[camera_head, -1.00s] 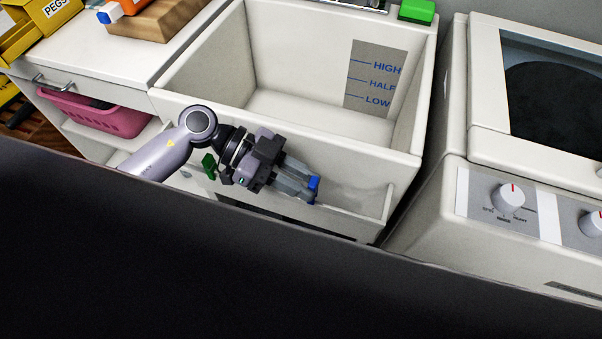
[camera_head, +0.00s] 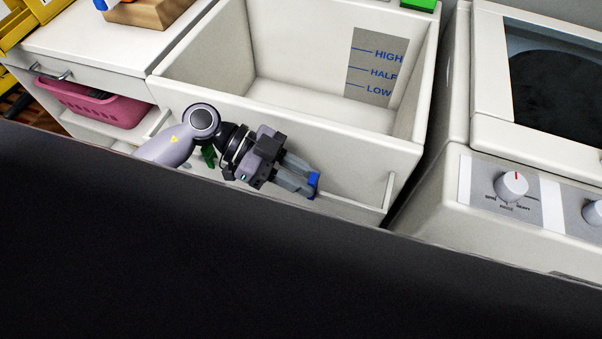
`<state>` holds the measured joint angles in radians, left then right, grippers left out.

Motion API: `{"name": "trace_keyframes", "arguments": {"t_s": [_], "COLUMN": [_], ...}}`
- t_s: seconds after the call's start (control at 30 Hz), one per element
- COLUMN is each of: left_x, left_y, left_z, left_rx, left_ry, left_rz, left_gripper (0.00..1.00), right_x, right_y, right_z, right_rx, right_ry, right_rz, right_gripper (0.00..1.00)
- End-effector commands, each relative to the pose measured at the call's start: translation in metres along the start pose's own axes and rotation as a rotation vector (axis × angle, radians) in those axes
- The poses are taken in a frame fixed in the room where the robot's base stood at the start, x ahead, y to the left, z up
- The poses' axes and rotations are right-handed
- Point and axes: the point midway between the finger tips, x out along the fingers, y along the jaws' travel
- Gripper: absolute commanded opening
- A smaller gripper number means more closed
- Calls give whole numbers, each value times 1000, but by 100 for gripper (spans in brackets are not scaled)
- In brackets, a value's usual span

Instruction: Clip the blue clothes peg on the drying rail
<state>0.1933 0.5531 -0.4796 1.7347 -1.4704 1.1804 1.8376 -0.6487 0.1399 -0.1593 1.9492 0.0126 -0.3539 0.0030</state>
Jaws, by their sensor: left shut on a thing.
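The blue clothes peg (camera_head: 313,186) is held at the tips of my left gripper (camera_head: 303,180), whose fingers are shut on it. The gripper is in front of the white sink's front wall and points to the right. The pale drying rail (camera_head: 352,203) runs along that wall, with its right end bracket (camera_head: 388,191) visible. The peg appears close to the rail in the picture, but I cannot tell whether they touch. Much of the rail is hidden by my arm and the dark edge below. My right gripper is not in view.
A green peg-like object (camera_head: 208,155) is partly behind my left arm. The sink basin (camera_head: 290,105) is empty. A washing machine (camera_head: 470,160) stands right, beyond a narrow gap.

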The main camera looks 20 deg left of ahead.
Motion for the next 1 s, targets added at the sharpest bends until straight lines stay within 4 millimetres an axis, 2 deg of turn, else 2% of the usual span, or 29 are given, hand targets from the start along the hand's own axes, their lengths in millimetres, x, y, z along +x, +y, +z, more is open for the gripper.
{"name": "trace_keyframes", "arguments": {"t_s": [0.03, 0.1, 0.4, 0.53, 0.67, 1.0], "left_x": [0, 0, 0, -5, -15, -48], "left_y": [-1, -1, -1, -1, -1, 0], "left_z": [2, 2, 1, -9, -32, -110], "left_rx": [1, 1, 2, 6, 8, 10], "left_ry": [-2, -2, -3, -3, -3, -3], "left_rz": [-2, -3, -3, -4, -3, -3], "left_gripper": [34, 55, 55, 55, 55, 55], "right_x": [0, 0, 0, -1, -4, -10], "right_y": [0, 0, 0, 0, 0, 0], "right_z": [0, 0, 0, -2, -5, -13], "right_rx": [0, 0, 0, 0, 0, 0], "right_ry": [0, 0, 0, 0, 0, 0], "right_rz": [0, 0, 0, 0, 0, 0], "right_gripper": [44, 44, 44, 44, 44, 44]}}
